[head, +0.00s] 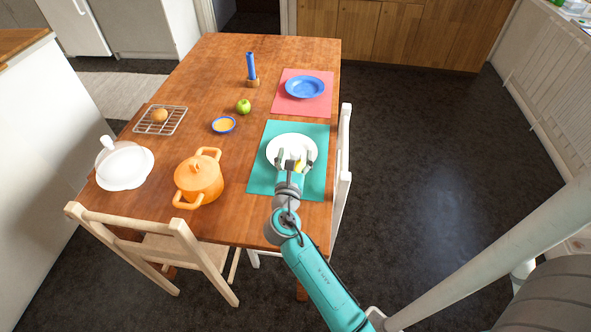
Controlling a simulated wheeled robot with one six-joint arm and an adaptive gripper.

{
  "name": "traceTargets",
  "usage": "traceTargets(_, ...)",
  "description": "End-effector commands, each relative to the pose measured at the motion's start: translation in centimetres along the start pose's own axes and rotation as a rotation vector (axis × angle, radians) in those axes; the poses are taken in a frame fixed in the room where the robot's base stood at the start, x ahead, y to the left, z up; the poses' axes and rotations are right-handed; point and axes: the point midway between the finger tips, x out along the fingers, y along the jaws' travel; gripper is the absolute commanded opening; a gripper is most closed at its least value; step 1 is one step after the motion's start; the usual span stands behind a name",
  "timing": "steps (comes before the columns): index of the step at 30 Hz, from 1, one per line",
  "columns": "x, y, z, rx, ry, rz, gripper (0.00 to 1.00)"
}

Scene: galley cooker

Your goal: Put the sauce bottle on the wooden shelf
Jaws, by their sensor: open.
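My gripper (295,156) is open over the near white plate (285,142). A small yellow thing (299,167) shows between its fingers; it is partly hidden, and I cannot tell what it is or whether the fingers touch it. I cannot make out a sauce bottle for certain. A slim blue upright object (250,66) stands in a small wooden base (252,83) toward the far side of the table. I see no clear wooden shelf.
The wooden table (205,80) holds an orange pot (198,181), white lidded dish (124,167), wire rack (175,122) with a round brown item (159,116), yellow-filled bowl (223,125), green apple (243,106) and blue plate (305,87). Chairs (342,170) flank it. Dark floor right is clear.

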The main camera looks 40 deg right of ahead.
Motion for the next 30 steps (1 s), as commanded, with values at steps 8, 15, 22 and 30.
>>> traceTargets(8, 1.38, -0.05, -0.07, 0.0, 0.001, 0.0, 0.7)
traceTargets(15, 1.35, -0.04, -0.07, 0.0, 0.001, 0.0, 0.28)
traceTargets(22, 1.35, -0.03, -0.03, 0.0, 0.0, 0.0, 0.0)
traceTargets(30, 1.36, -0.02, 0.4, 0.0, -0.001, 0.0, 0.0)
